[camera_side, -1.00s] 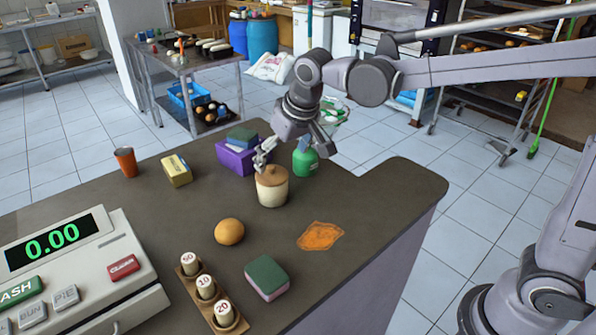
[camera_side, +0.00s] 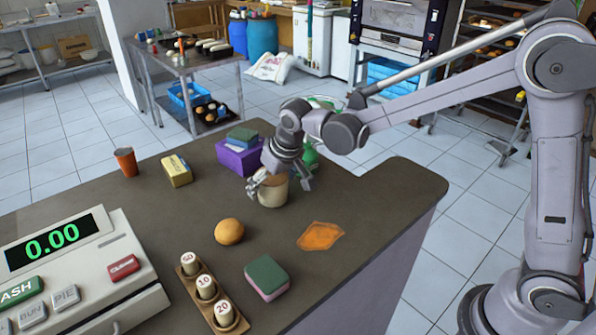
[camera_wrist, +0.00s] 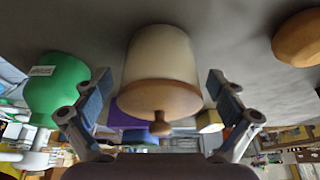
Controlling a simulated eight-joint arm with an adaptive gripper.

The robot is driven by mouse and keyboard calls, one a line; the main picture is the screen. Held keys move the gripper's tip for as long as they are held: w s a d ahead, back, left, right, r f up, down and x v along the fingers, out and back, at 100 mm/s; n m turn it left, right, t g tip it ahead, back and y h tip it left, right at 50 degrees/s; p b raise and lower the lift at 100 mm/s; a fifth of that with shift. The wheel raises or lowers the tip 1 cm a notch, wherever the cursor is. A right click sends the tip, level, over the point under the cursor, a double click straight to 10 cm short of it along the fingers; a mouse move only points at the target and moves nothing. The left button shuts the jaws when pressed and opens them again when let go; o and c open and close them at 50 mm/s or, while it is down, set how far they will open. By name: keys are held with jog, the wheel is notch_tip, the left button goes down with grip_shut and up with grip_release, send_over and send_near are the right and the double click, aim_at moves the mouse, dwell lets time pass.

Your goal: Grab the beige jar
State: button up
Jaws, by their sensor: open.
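The beige jar (camera_side: 272,194) stands upright on the dark counter, with its top hidden behind my gripper in the side view. In the wrist view the jar (camera_wrist: 161,57) shows its pale body and brown wooden lid with a knob, lying between my two fingers. My gripper (camera_side: 280,184) is open, with one finger on each side of the jar. In the wrist view there is a visible gap between the jar and each finger of my gripper (camera_wrist: 160,115).
A green bottle (camera_wrist: 57,88) stands close beside the jar. A purple box (camera_side: 240,157) with a sponge on it is behind. A round bun (camera_side: 229,231) and an orange patch (camera_side: 320,236) lie nearer on the counter (camera_side: 370,215). A cash register (camera_side: 80,270) fills the front left.

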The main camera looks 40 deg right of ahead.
jog(key=shift+w+f, duration=0.1)
jog(key=shift+f, duration=0.2)
jog(key=c, duration=1.7)
jog(key=shift+o, duration=0.2)
jog(key=shift+r, duration=0.15)
